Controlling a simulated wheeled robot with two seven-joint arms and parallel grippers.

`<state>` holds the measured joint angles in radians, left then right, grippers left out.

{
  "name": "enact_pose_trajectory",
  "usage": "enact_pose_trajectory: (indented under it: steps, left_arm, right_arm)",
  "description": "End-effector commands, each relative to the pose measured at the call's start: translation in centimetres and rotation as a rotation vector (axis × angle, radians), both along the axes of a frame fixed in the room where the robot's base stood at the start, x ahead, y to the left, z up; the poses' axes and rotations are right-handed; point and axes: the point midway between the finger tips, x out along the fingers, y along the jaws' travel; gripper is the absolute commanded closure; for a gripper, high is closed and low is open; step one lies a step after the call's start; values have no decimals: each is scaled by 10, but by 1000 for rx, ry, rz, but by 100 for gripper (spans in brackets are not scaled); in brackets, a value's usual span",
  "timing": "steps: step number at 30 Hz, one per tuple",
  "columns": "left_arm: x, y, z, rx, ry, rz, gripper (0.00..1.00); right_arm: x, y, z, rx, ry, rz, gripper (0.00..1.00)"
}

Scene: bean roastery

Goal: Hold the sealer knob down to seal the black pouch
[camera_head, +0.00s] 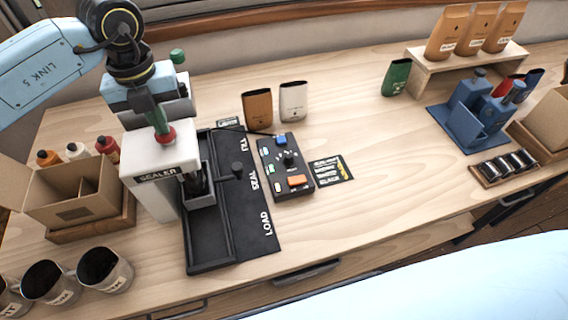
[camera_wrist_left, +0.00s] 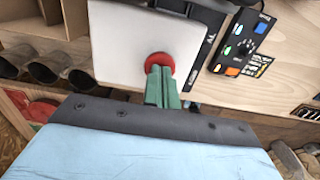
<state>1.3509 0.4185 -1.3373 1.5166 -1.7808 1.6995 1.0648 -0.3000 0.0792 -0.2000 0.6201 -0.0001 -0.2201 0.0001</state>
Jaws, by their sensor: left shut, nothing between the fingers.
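The white sealer (camera_head: 150,160) stands at the left of the bench, with its red knob (camera_head: 167,138) on top. The knob also shows in the wrist view (camera_wrist_left: 160,59). My left gripper (camera_head: 160,128) is shut and empty, its green fingertips pointing down on or just above the knob. I cannot tell whether the knob is pressed down. The black pouch (camera_head: 196,187) appears as a dark shape upright in the black carriage (camera_head: 203,202), beside the sealer's front and partly hidden by it. My right gripper is out of view.
The black track (camera_head: 205,250) bears FILL, SEAL and LOAD marks. A control box (camera_head: 285,165) with lit buttons stands right of it. Brown and white pouches (camera_head: 293,100) stand behind. A cardboard box (camera_head: 75,205) and metal cups (camera_head: 104,270) are at left. The bench middle right is clear.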

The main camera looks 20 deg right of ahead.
Motion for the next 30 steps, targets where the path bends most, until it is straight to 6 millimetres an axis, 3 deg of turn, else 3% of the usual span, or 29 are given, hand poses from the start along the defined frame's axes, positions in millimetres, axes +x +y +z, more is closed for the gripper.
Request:
enact_pose_trajectory:
  steps: [5, 21, 30]
  left_arm:
    - [-1, 0, 7, 2, 3, -1, 100]
    - [0, 0, 56, 0, 0, 0, 100]
    - [0, 0, 60, 0, 1, 0, 100]
  right_arm:
    - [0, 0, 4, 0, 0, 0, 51]
    - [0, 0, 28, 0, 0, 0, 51]
    - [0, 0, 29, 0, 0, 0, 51]
